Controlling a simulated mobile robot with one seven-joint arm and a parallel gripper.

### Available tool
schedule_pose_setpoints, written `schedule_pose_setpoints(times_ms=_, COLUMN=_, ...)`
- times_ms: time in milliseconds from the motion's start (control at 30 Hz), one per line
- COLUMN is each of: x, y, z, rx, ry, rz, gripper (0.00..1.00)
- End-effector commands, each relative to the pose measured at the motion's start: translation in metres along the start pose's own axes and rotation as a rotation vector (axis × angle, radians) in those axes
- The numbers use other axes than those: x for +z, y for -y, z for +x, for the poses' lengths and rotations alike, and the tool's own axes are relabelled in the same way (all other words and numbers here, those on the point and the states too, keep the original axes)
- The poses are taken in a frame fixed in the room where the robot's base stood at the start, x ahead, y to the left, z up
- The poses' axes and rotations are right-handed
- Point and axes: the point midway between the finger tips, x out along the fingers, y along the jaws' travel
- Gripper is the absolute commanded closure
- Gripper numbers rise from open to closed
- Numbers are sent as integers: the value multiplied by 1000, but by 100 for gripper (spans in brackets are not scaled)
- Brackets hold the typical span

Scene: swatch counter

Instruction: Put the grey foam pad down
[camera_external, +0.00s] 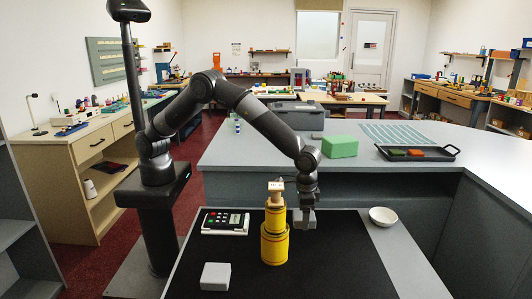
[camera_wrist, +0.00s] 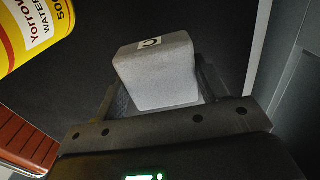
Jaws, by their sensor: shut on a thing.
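The grey foam pad (camera_wrist: 158,72) is a rounded block with a small marked label. In the wrist view it sits between the two fingers of my gripper (camera_wrist: 162,90), which is shut on it. In the external view my gripper (camera_external: 306,205) points down over the right part of the black mat (camera_external: 330,270), with the grey pad (camera_external: 304,221) at its fingertips. The pad is low, close to the mat; I cannot tell whether it touches.
Yellow tins (camera_external: 274,245) stand stacked just left of my gripper, with a pale wooden piece on top. A keypad device (camera_external: 225,222) and a whitish block (camera_external: 215,276) lie further left. A white bowl (camera_external: 383,216) stands right. The mat's front right is clear.

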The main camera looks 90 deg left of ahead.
Motion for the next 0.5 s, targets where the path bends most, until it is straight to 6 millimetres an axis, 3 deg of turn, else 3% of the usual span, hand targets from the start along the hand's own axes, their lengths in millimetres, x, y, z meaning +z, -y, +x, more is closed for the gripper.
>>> schedule_pose_setpoints(times_ms=233, x=0, y=0, z=33, rx=-1, ry=2, rz=0, gripper=55)
schedule_pose_setpoints(times_ms=500, x=0, y=0, z=35, rx=0, ry=1, rz=0, gripper=55)
